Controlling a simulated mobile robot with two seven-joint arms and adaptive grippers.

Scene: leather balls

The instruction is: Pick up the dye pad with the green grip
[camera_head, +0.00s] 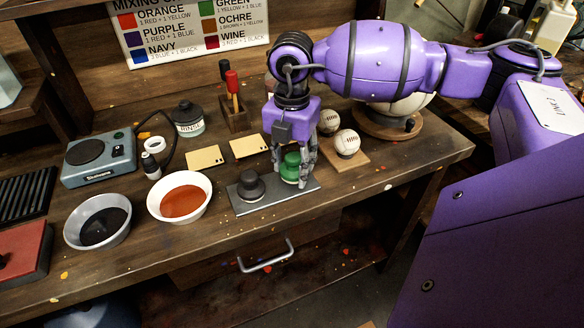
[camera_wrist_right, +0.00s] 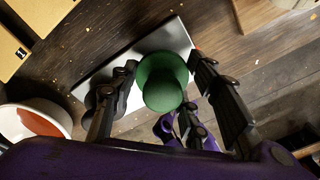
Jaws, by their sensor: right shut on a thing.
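The dye pad with the green grip (camera_head: 290,169) stands at the right end of a grey metal tray (camera_head: 278,199). My right gripper (camera_head: 294,174) comes down over it from above, its fingers shut around the green grip. In the right wrist view the green grip (camera_wrist_right: 162,84) sits between the fingers of the right gripper (camera_wrist_right: 165,85). The pad's underside is hidden, so I cannot tell if it touches the tray. A dye pad with a dark grip (camera_head: 250,186) stands on the left part of the tray. My left gripper is not in view.
A bowl of orange-brown dye (camera_head: 180,199) and a bowl of black dye (camera_head: 103,226) stand left of the tray. Two white balls sit behind and right, one showing clearly (camera_head: 347,143). The bench's front edge is close.

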